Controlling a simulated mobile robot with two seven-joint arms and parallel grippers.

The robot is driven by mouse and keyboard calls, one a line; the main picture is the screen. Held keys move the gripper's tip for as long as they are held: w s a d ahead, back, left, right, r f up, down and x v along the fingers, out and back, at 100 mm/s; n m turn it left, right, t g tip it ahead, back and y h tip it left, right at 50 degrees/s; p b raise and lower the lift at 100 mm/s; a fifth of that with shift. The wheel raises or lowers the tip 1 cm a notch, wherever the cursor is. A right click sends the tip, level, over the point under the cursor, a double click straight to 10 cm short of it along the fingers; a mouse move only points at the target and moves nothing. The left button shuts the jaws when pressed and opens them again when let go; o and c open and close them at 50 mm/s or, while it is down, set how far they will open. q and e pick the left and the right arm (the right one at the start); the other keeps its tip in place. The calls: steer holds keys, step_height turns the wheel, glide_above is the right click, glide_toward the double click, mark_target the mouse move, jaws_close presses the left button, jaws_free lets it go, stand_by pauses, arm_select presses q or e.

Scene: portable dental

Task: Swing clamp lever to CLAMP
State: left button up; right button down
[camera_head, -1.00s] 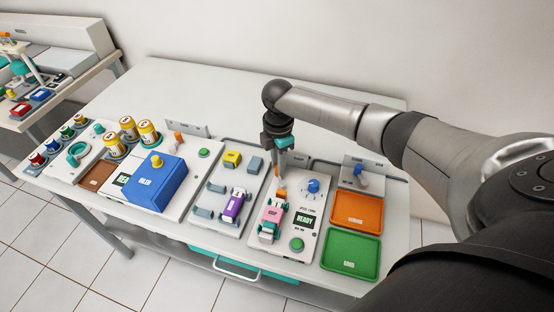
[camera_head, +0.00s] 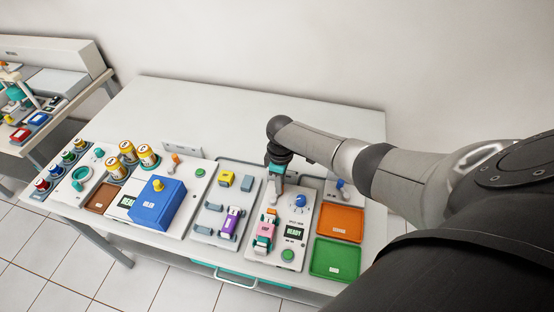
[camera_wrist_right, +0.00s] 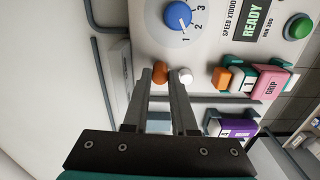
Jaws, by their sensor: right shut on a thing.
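The clamp station is a light panel (camera_head: 278,262) with a pink block (camera_head: 264,232) between teal pieces and an orange piece behind it. My right gripper (camera_head: 273,203) points down at the panel's back part, left of the blue dial. In the right wrist view its fingers (camera_wrist_right: 172,78) are close together, with an orange-brown ball (camera_wrist_right: 160,72) and a white ball (camera_wrist_right: 186,75) at the tips. It is shut on what seems to be the clamp lever, whose shaft is mostly hidden by the fingers. The lever's exact angle cannot be told. My left gripper is not in view.
The blue dial (camera_head: 300,202), READY display (camera_head: 293,232) and green button (camera_head: 287,255) sit right of the pink block. Orange (camera_head: 340,222) and green (camera_head: 335,259) trays lie further right. A purple block (camera_head: 229,221) is on the left panel. The table's back is clear.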

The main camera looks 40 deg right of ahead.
steer(key=shift+s+d+m+p, duration=0.1)
steer(key=shift+s+m+p, duration=0.3)
steer(key=shift+m+p, duration=0.6)
steer(key=shift+m, duration=0.4)
steer(key=c, duration=0.7)
jaws_free()
steer(key=shift+r, duration=0.1)
step_height(320, 180, up, 15)
steer(key=p, duration=0.3)
steer(key=shift+p, duration=0.35)
steer(key=shift+s, duration=0.1)
